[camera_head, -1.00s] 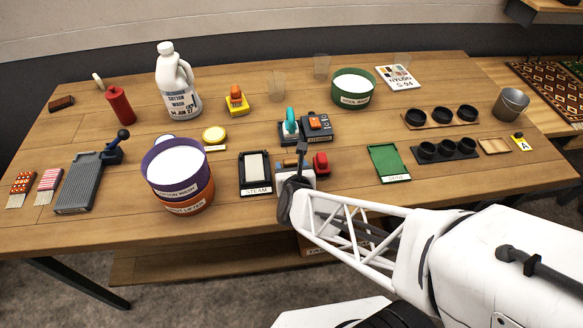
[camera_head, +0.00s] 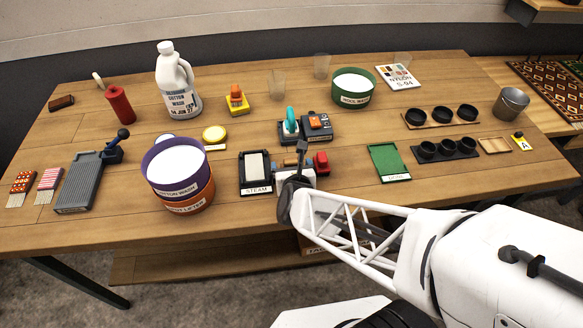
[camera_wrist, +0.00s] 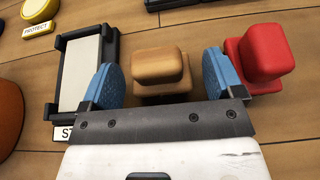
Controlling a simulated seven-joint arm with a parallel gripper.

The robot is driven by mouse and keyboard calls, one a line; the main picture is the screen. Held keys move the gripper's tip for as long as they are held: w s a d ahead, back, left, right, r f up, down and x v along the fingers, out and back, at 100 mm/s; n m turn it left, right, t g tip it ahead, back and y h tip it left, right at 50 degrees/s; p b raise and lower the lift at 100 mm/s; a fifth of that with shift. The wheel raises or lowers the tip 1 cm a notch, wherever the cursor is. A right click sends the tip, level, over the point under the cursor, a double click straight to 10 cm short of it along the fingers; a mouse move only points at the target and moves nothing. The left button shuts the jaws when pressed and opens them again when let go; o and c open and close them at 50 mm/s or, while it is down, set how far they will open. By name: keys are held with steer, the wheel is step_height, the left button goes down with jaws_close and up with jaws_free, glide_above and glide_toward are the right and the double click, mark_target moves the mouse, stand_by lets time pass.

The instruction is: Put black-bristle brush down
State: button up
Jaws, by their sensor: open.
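A tan wooden-handled brush (camera_wrist: 160,70) stands on the table between my fingers in the wrist view. It also shows just beyond my gripper in the head view (camera_head: 291,162). Its bristles are hidden, so I cannot see their colour. My gripper (camera_wrist: 160,82) is open, with one blue finger pad on each side of the brush and gaps between. The right finger is close beside a red block-shaped item (camera_wrist: 262,55), which also shows in the head view (camera_head: 321,162).
A black-framed STEAM tray (camera_wrist: 83,70) with a pale pad stands just left of my gripper. A turquoise-handled item (camera_head: 290,125) is behind. A green tray (camera_head: 388,161) lies to the right. Purple and orange tubs (camera_head: 178,187) stand left. Bare wood lies between the red item and the green tray.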

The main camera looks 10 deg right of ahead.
steer(key=v, duration=1.2)
steer(key=shift+w+r, duration=0.1)
stand_by(0.5)
steer(key=shift+w+a+r+n, duration=0.1)
steer(key=shift+a+r+n, duration=0.05)
steer(key=shift+r+n, duration=0.45)
step_height(320, 180, up, 10)
steer(key=n+g+y, duration=0.3)
steer(key=n+g, duration=0.2)
steer(key=n, duration=1.2)
steer(key=s+d+r+n+g+h, duration=0.1)
steer(key=s+d+r+n+g, duration=0.2)
steer(key=d+r+n, duration=0.2)
steer(key=s+d+r+n+g+h, duration=0.2)
steer(key=d+r+n, duration=0.3)
steer(key=n, duration=0.7)
steer(key=shift+s+d+r+n+g, duration=0.35)
steer(key=shift+s+g, duration=0.15)
steer(key=shift+s, duration=0.4)
